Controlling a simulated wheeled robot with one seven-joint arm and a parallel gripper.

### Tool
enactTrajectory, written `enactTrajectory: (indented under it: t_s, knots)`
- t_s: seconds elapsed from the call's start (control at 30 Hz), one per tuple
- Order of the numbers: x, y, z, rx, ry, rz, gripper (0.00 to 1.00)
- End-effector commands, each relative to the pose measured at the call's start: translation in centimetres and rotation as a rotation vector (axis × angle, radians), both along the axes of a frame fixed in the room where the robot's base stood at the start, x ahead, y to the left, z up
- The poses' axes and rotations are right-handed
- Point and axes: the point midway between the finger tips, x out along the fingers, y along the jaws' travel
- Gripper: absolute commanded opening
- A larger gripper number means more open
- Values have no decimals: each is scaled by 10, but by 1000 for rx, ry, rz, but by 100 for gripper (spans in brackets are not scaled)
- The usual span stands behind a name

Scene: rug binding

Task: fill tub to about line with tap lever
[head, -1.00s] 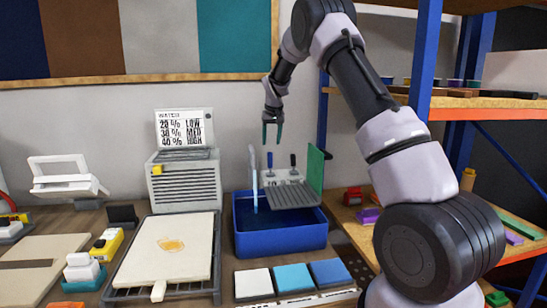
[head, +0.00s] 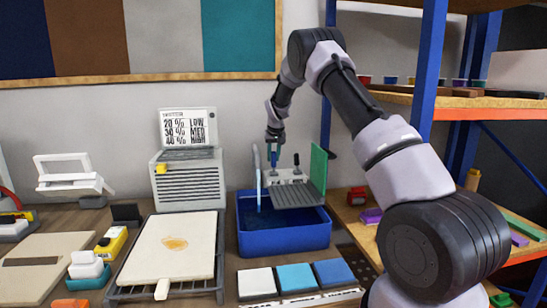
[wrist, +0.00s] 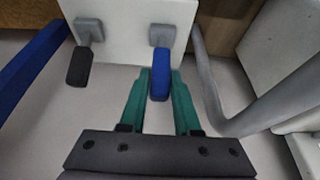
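The blue tub (head: 283,240) stands on the bench and has dark water in it. A thin pale stream (head: 258,185) falls into its left part from the grey spout (head: 256,155), also seen in the wrist view (wrist: 208,85). My gripper (head: 272,158) is at the blue tap lever, which is largely hidden in the head view. In the wrist view the blue lever (wrist: 160,84) is between my green fingers (wrist: 160,98), which sit close against both its sides. The black lever (head: 296,159) is free beside it. I cannot read a fill line on the tub.
A grey ribbed tray (head: 292,196) and a green panel (head: 319,168) are at the tub's right. Coloured pads (head: 295,278) lie in front. Shelves stand right.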

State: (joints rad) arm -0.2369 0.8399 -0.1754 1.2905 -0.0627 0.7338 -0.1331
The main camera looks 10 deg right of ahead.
Motion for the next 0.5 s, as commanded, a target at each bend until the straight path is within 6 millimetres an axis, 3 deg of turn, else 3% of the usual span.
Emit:
enactTrajectory:
  t_s: [0.03,0.07,0.5]
  knots:
    - [0,0,0,0,0,0,8]
    - [0,0,0,0,0,0,0]
    - [0,0,0,0,0,0,0]
